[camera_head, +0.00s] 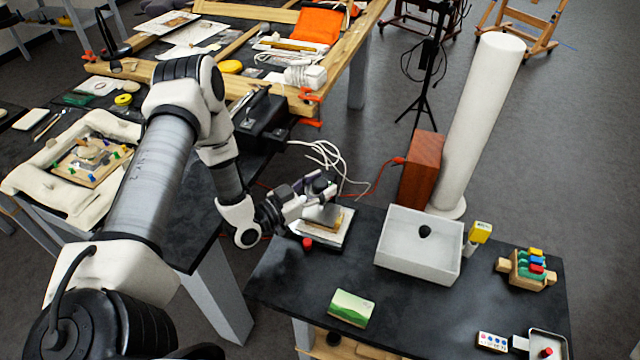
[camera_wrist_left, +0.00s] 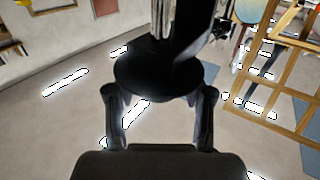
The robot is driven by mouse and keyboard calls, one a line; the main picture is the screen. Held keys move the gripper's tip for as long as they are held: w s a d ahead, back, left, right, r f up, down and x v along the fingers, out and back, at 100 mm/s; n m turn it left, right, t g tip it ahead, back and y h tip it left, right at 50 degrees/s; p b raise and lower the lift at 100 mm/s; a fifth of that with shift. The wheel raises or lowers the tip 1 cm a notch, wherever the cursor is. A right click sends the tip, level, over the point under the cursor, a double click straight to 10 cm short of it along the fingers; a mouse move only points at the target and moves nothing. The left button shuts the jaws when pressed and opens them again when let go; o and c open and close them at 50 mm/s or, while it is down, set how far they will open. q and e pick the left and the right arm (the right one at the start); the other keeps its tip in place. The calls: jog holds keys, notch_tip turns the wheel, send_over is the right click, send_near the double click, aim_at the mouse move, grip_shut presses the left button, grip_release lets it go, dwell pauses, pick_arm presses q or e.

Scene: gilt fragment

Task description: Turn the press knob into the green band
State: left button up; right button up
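The press (camera_head: 325,218) stands at the left rear of the dark table, with a pale block and sheet on its base. My left gripper (camera_head: 310,192) reaches in from the left at the top of the press and hides part of it. In the left wrist view, a round black disc, apparently the press knob (camera_wrist_left: 165,76), lies in front of the left gripper (camera_wrist_left: 160,108). Its two fingers stand apart at the disc's near edge. I cannot tell whether they touch or clamp it. No green band can be made out. My right gripper is not in view.
A white open box (camera_head: 420,250) with a dark ball stands right of the press. A green card (camera_head: 351,308) lies in front. A white column (camera_head: 480,120) and a reddish wooden box (camera_head: 421,170) stand behind. White cables (camera_head: 325,155) hang behind the gripper.

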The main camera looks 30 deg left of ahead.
pick_arm(q)
jog(key=shift+d, duration=0.1)
jog(key=c, duration=0.6)
jog(key=shift+o, duration=0.2)
jog(key=shift+r+m+h, duration=0.15)
jog(key=shift+m+h, duration=0.15)
jog(key=shift+m+g+h+p, duration=0.3)
jog(key=shift+m+g+h, duration=0.15)
jog(key=shift+h, duration=0.25)
jog(key=o, duration=1.2)
jog(key=shift+c, duration=0.2)
